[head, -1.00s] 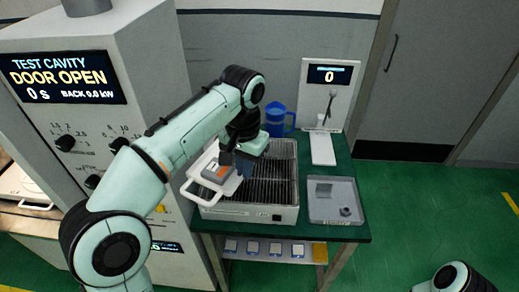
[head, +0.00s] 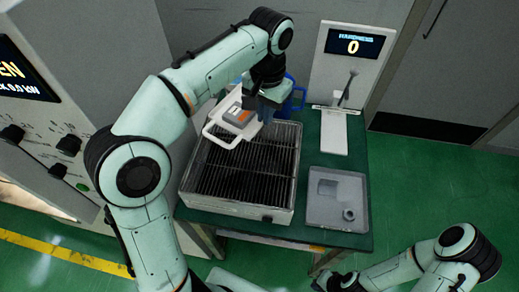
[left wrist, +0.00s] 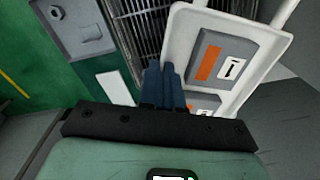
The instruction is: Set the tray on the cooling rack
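The white tray (head: 213,129) has looped handles and carries grey blocks with orange labels (head: 238,115). In the left wrist view the tray (left wrist: 187,38) shows two such blocks. My left gripper (head: 264,110) is at the tray's right edge in the head view. Its blue fingers (left wrist: 160,85) are close together on the tray's edge and hold it. The cooling rack (head: 240,205) is a metal box with a dark slatted top. The tray is raised over its back left part; the exact height is unclear.
A blue jug (head: 292,100) stands behind the rack, close to my left gripper. A hardness tester (head: 333,130) stands at the back right. A grey bin (head: 335,215) with small parts lies right of the rack. The microwave cabinet (head: 60,120) is at left.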

